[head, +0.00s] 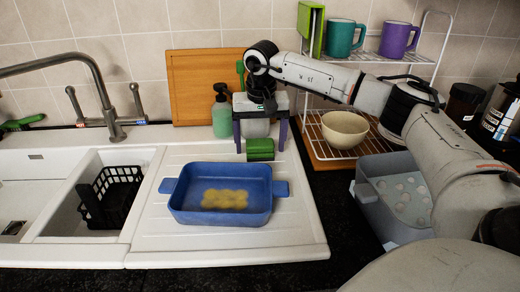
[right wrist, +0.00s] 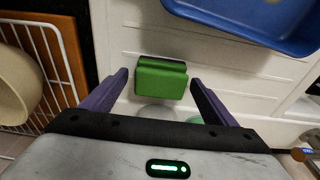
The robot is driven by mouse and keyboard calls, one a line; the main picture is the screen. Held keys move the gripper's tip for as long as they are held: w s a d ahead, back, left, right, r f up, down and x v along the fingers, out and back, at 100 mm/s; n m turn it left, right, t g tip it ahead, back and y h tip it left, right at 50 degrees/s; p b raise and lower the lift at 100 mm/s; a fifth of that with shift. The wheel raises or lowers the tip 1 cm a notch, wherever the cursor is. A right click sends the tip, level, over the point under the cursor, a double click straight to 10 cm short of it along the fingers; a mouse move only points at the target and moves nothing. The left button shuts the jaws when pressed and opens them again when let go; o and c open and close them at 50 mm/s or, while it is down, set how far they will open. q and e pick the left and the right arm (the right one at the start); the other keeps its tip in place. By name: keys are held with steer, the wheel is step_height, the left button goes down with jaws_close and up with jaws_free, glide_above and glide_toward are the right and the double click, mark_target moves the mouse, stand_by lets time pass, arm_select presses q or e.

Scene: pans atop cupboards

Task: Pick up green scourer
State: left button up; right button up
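The green scourer (head: 260,149) is a small block on the white draining board, behind the blue dish. In the right wrist view the scourer (right wrist: 161,78) lies between the fingertips, with a gap on each side. My right gripper (head: 260,140) is open and points down over the scourer, its purple fingers on either side. The open fingers (right wrist: 158,77) also show in the right wrist view, and neither visibly touches the scourer. Whether the fingertips reach down to its level is hard to tell. My left gripper is not in view.
A blue dish (head: 179,207) with a yellow sponge-like item stands in front. A soap bottle (head: 221,117) is close left of the gripper. A wire rack (head: 312,130) with a bowl (head: 345,129) and a grey tub (head: 376,216) stand right. The sink (head: 68,205) is left.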

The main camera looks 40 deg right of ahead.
mark_target(260, 142)
steer(key=c, duration=1.1)
steer(key=shift+r, duration=0.1)
step_height(260, 142, up, 10)
steer(key=shift+f, duration=0.1)
steer(key=o, duration=0.3)
steer(key=shift+c, duration=1)
